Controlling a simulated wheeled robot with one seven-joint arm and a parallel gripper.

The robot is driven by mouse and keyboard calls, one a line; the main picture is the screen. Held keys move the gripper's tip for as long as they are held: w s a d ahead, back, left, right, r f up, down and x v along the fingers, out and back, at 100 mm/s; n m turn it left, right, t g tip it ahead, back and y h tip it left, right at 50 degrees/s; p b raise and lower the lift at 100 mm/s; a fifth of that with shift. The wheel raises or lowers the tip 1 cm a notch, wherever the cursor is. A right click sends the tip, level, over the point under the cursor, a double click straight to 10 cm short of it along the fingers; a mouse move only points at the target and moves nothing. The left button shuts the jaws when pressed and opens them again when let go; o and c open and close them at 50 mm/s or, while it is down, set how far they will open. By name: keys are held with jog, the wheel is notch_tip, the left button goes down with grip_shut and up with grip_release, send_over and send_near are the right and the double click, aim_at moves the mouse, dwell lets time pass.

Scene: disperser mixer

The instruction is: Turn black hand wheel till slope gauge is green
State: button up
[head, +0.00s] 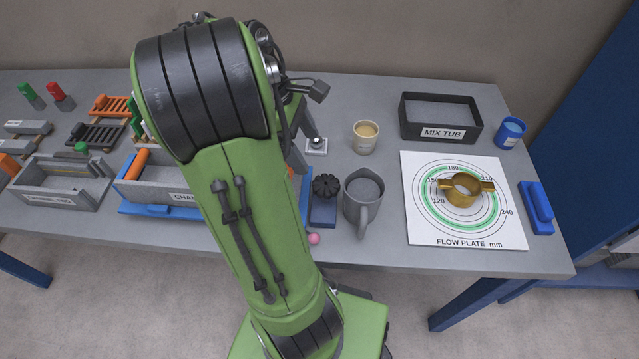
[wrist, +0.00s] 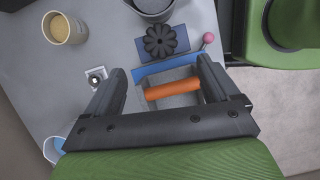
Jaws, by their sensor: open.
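The black hand wheel (head: 327,186) is a lobed knob on a blue block, between my arm and the grey jug. In the wrist view the wheel (wrist: 160,41) lies beyond my fingertips, apart from them. My gripper (wrist: 160,70) is open and empty, with its fingers spread above the channel box. In the head view it is mostly hidden behind my arm. A small pale square device with a dark round top (head: 317,145) stands behind the wheel and also shows in the wrist view (wrist: 96,77). It may be the slope gauge; I cannot read its colour.
An orange roller (wrist: 174,89) lies in the channel box below my fingers. The grey jug (head: 363,196) stands close right of the wheel, and a pink ball (head: 314,239) is in front. A beige cup (head: 366,137), mix tub (head: 440,118) and flow plate (head: 420,225) are farther right.

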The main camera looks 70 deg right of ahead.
aim_at(326, 183)
jog(key=b+x, duration=0.5)
jog(key=x, duration=0.6)
jog(key=shift+w+f, duration=0.1)
jog(key=shift+w, duration=0.05)
jog(key=c, duration=1.1)
jog(key=shift+o, duration=0.2)
jog(key=m+y+p, duration=0.1)
jog(key=m+p, duration=0.1)
jog(key=m, duration=0.1)
jog(key=shift+d+m, duration=0.15)
jog(key=shift+m, duration=0.15)
jog(key=shift+d+m+t+y+p, duration=0.15)
jog(key=shift+m+y+p, duration=0.3)
jog(key=shift+m, duration=0.55)
jog(key=shift+m+t+y+p, duration=0.15)
jog(key=shift+m+y+p, duration=0.25)
jog(key=shift+m, duration=0.6)
